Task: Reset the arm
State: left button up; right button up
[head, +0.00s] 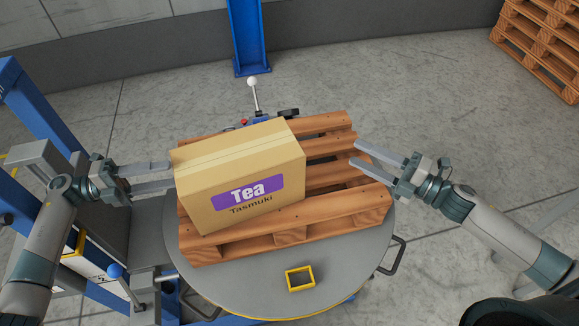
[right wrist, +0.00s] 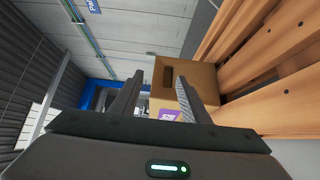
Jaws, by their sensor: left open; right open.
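My left gripper (head: 152,177) is open at the left side of a closed cardboard box with a purple Tea label (head: 215,160). Its fingertips are close to the box's left side; I cannot tell whether they touch it. My right gripper (head: 356,154) is open and empty, over the right part of the pallet and apart from the box. In the right wrist view, the box (right wrist: 190,82) shows beyond the two spread fingers (right wrist: 157,97). The box sits on the left part of the wooden pallet (head: 345,205).
The pallet rests on a round grey turntable (head: 340,262) with handles and a small yellow frame (head: 300,278). A blue post (head: 248,40) stands behind. Blue machinery (head: 45,115) is at the left. Stacked pallets (head: 540,45) stand back right.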

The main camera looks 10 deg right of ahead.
jog(key=shift+s+d+r, duration=0.1)
jog(key=shift+s+d, duration=0.1)
jog(key=shift+d, duration=0.05)
jog(key=shift+w+a, duration=0.1)
dwell(0.3)
jog(key=s+a+x, duration=0.1)
jog(key=x, duration=0.8)
jog(key=shift+s+a, duration=0.25)
jog(key=shift+s+d, duration=0.1)
jog(key=shift+d, duration=0.1)
dwell(0.3)
